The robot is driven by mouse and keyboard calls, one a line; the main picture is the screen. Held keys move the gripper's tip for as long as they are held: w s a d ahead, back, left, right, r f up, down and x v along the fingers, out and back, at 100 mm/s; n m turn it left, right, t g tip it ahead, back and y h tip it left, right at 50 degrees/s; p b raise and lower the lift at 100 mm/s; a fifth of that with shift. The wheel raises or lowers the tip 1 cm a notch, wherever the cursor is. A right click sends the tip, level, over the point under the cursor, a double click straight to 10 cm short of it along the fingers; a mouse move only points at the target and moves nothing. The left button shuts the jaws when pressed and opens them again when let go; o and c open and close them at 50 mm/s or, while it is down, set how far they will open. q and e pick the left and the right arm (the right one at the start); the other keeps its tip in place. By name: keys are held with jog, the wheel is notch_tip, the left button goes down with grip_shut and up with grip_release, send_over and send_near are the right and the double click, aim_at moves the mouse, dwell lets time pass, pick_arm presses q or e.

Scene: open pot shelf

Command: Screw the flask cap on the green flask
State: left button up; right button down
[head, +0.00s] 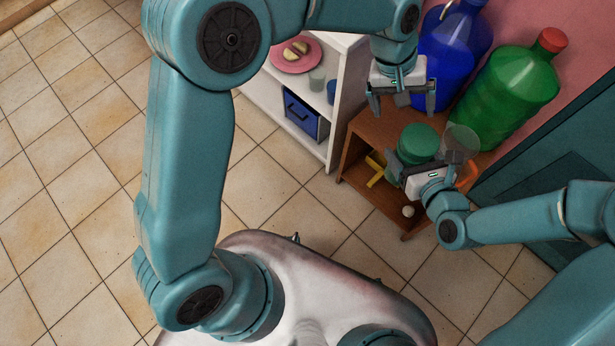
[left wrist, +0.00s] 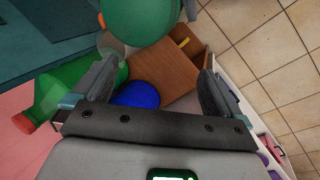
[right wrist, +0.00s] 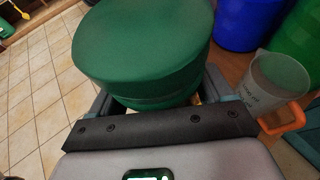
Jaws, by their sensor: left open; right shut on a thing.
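A green cylindrical body that I take for the green flask (head: 418,140) is upright in my right gripper (head: 408,170), over the brown shelf. In the right wrist view the flask (right wrist: 145,45) has a broad, smooth top above a seam and a lower band between the fingers. I cannot tell whether the broad top is a separate flask cap; no loose cap shows clearly. My left gripper (head: 402,100) is open and empty, above and behind the flask. The flask (left wrist: 140,18) shows at the top of the left wrist view, beyond the open fingers.
A large green bottle with a red cap (head: 508,98) and a blue bottle (head: 450,50) stand behind. A clear jug (head: 460,143) with an orange handle is right of the flask. A yellow cross-shaped thing (head: 376,170) lies in the brown shelf (head: 352,150). A white shelf (head: 345,95) adjoins left.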

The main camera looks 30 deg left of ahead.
pick_arm(q)
jog(key=s+a+f+n, duration=0.1)
jog(key=s+a+f, duration=0.3)
jog(key=f, duration=0.5)
jog(key=s+a+f, duration=0.3)
jog(key=f, duration=0.6)
pick_arm(e)
jog(key=shift+r, duration=0.1)
pick_arm(q)
jog(key=s+a+f, duration=0.1)
jog(key=s+f, duration=0.3)
jog(key=s, duration=0.4)
jog(key=s+a+f+m, duration=0.1)
jog(key=s+a+f, duration=0.1)
jog(key=s+f, duration=0.2)
jog(key=s, duration=0.3)
jog(key=shift+s+a+f+m, duration=0.15)
jog(key=shift+s+m, duration=0.15)
jog(key=shift+s, duration=0.05)
pick_arm(e)
jog(key=w+d+r+m+t+h, duration=0.1)
jog(key=w+d+r+m+h, duration=0.2)
jog(key=d, duration=0.4)
jog(key=w+d+r+m+t+h, duration=0.2)
jog(key=w+d+r+m+h, duration=0.2)
jog(key=d, duration=0.4)
jog(key=shift+r+m+h, duration=0.5)
jog(key=shift+r+h, duration=0.05)
jog(key=shift+h, duration=0.25)
